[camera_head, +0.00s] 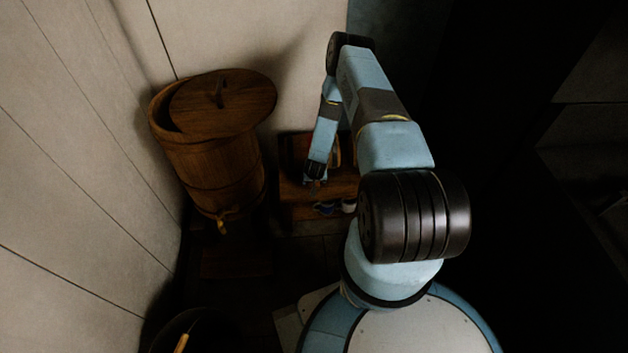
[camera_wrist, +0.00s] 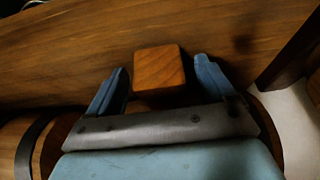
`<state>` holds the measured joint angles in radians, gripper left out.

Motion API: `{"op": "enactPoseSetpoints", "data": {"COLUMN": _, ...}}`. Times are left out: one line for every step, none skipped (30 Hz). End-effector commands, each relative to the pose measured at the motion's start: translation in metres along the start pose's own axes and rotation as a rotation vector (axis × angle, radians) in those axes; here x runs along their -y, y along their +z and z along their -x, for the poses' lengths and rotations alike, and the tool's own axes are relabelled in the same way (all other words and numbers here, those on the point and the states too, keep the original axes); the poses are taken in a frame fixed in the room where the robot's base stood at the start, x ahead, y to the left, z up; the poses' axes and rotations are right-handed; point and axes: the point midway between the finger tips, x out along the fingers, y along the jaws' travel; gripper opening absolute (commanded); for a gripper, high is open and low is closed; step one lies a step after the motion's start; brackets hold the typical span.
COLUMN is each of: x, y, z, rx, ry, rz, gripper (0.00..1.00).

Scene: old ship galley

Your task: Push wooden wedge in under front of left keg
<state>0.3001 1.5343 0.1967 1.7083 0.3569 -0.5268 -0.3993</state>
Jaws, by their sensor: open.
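A small wooden block (camera_wrist: 160,72), which looks like the wedge, lies on a wooden board (camera_wrist: 60,52) in the wrist view. My gripper (camera_wrist: 161,64) is open, with one blue finger on each side of the block and a visible gap at the right finger. A rounded wooden body with a dark band (camera_wrist: 28,150), perhaps a keg, shows at the lower left. In the head view my gripper (camera_head: 316,176) is down at a low wooden stand (camera_head: 300,190). The block cannot be made out there, and the arm hides part of the stand.
A tall wooden tub (camera_head: 215,165) with a lid (camera_head: 222,100) and a tap (camera_head: 222,219) stands left of the stand. A pale wall (camera_head: 80,150) closes the left side. The right side is dark.

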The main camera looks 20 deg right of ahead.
Motion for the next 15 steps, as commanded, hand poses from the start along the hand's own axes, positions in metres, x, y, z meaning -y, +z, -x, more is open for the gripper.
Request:
{"op": "enactPoseSetpoints", "data": {"x": 0.0000, "y": -0.0001, "z": 0.0001, "rx": 0.000, "ry": 0.000, "rz": 0.000, "gripper": 0.83}}
{"op": "enactPoseSetpoints", "data": {"x": 0.0000, "y": -0.0001, "z": 0.0001, "rx": 0.000, "ry": 0.000, "rz": 0.000, "gripper": 0.83}}
{"op": "enactPoseSetpoints", "data": {"x": 0.0000, "y": -0.0001, "z": 0.0002, "rx": 0.000, "ry": 0.000, "rz": 0.000, "gripper": 0.83}}
{"op": "enactPoseSetpoints", "data": {"x": 0.0000, "y": -0.0001, "z": 0.0002, "rx": 0.000, "ry": 0.000, "rz": 0.000, "gripper": 0.83}}
{"op": "enactPoseSetpoints", "data": {"x": 0.0000, "y": -0.0001, "z": 0.0002, "rx": 0.000, "ry": 0.000, "rz": 0.000, "gripper": 0.83}}
{"op": "enactPoseSetpoints", "data": {"x": 0.0000, "y": -0.0001, "z": 0.0003, "rx": 0.000, "ry": 0.000, "rz": 0.000, "gripper": 0.79}}
{"op": "enactPoseSetpoints", "data": {"x": 0.0000, "y": -0.0002, "z": 0.0003, "rx": 0.000, "ry": 0.000, "rz": 0.000, "gripper": 0.76}}
{"op": "enactPoseSetpoints", "data": {"x": 0.0000, "y": -0.0001, "z": 0.0003, "rx": 0.000, "ry": 0.000, "rz": 0.000, "gripper": 0.73}}
{"op": "enactPoseSetpoints", "data": {"x": 0.0000, "y": -0.0001, "z": 0.0003, "rx": 0.000, "ry": 0.000, "rz": 0.000, "gripper": 0.70}}
{"op": "enactPoseSetpoints", "data": {"x": 0.0000, "y": -0.0002, "z": 0.0003, "rx": 0.000, "ry": 0.000, "rz": 0.000, "gripper": 0.67}}
{"op": "enactPoseSetpoints", "data": {"x": 0.0000, "y": -0.0001, "z": 0.0003, "rx": 0.000, "ry": 0.000, "rz": 0.000, "gripper": 0.64}}
{"op": "enactPoseSetpoints", "data": {"x": 0.0000, "y": -0.0002, "z": 0.0004, "rx": 0.000, "ry": 0.000, "rz": 0.000, "gripper": 0.60}}
{"op": "enactPoseSetpoints", "data": {"x": 0.0000, "y": -0.0002, "z": 0.0004, "rx": 0.000, "ry": 0.000, "rz": 0.000, "gripper": 0.57}}
{"op": "enactPoseSetpoints", "data": {"x": 0.0000, "y": -0.0002, "z": 0.0004, "rx": 0.000, "ry": 0.000, "rz": 0.000, "gripper": 0.54}}
{"op": "enactPoseSetpoints", "data": {"x": 0.0000, "y": -0.0002, "z": 0.0004, "rx": 0.000, "ry": 0.000, "rz": 0.000, "gripper": 0.50}}
